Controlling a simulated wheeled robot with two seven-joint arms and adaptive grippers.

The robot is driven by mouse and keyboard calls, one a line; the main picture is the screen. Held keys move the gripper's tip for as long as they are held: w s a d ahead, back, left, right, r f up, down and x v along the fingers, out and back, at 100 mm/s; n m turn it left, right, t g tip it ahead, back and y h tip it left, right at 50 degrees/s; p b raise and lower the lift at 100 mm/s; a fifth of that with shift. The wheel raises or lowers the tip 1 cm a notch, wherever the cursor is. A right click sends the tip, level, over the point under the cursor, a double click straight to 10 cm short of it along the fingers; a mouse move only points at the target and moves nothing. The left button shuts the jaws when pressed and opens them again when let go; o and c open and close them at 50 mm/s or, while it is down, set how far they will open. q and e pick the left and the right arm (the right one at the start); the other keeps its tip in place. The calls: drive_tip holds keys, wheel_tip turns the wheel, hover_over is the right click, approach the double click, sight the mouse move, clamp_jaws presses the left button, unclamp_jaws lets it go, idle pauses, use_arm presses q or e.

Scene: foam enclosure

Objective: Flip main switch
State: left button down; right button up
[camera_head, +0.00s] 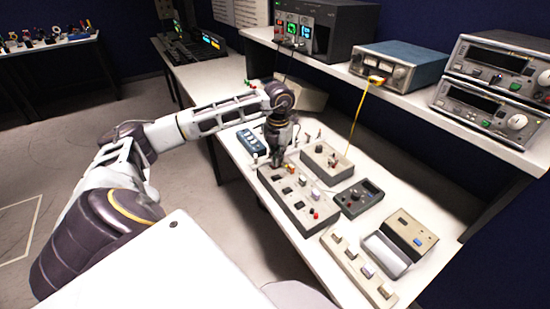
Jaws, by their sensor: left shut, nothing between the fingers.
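My left gripper (273,160) points down at the far end of a long grey switch box (296,199) on the white workbench. It is shut and holds nothing. The box carries several dark switches, light knobs and a red button. The gripper covers the far end of the box, so I cannot tell whether it touches a switch. No label shows which switch is the main one. My right gripper is not in view.
A grey box with knobs (326,160), a dark meter (359,198), a beige open-lidded device (401,239) and a beige strip (357,268) crowd the bench. A blue box (251,143) sits left of the gripper. The instrument shelf (420,112) overhangs behind.

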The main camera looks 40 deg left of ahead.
use_arm(q)
drive_tip(key=shift+f, duration=0.35)
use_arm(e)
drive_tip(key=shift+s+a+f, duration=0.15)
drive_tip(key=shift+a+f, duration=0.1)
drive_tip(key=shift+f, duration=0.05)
use_arm(q)
drive_tip(key=shift+r, duration=0.15)
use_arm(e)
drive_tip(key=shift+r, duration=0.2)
use_arm(q)
drive_tip(key=shift+r, duration=0.25)
drive_tip(key=shift+r+p, duration=0.5)
drive_tip(key=shift+r, duration=0.6)
drive_tip(key=shift+r+p, duration=0.55)
drive_tip(key=shift+p, duration=0.1)
drive_tip(key=shift+r+p, duration=0.65)
drive_tip(key=shift+r, duration=0.85)
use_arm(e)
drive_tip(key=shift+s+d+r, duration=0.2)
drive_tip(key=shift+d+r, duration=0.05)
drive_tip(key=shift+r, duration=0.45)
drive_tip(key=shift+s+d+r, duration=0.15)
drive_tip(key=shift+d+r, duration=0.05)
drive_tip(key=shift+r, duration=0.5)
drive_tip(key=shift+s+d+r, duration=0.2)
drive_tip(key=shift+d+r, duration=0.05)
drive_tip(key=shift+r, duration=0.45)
